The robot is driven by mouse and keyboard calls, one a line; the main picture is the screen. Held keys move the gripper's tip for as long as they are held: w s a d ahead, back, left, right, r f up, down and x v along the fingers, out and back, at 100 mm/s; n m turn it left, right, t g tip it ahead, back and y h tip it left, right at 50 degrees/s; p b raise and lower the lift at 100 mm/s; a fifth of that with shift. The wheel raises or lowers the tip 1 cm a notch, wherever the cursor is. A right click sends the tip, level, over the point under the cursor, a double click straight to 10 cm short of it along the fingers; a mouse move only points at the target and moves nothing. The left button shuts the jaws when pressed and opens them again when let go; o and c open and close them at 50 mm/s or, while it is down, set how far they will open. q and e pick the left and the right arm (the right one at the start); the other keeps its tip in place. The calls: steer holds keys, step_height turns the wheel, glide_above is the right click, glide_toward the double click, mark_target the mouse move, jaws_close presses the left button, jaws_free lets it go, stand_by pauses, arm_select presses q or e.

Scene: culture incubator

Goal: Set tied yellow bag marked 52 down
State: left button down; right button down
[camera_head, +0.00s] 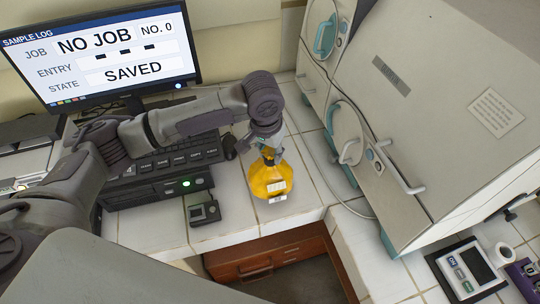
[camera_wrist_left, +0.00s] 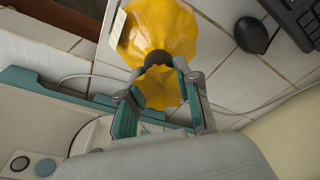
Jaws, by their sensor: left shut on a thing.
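The tied yellow bag (camera_head: 269,178) hangs upright from my left gripper (camera_head: 270,153), with white labels on its lower front; the number on them is too small to read. In the left wrist view the bag (camera_wrist_left: 163,27) has a dark tie at its neck, and its gathered top (camera_wrist_left: 160,88) sits between the fingers of my left gripper (camera_wrist_left: 163,92), which is shut on it. The bag is over or on the white tiled counter (camera_head: 235,210); I cannot tell whether its bottom touches. My right gripper is not in view.
A monitor (camera_head: 105,55) reads "NO JOB", "SAVED". A keyboard (camera_head: 160,155), a black box with a green light (camera_head: 157,188) and a small dark device (camera_head: 204,210) stand left of the bag. The incubator (camera_head: 400,110) stands at the right. A wooden drawer (camera_head: 265,255) is below the counter edge.

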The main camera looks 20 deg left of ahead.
mark_target(270, 170)
arm_select(q)
steer(key=shift+f, duration=1.25)
steer(key=shift+p, duration=0.3)
steer(key=c, duration=0.8)
jaws_free()
steer(key=shift+f, duration=0.15)
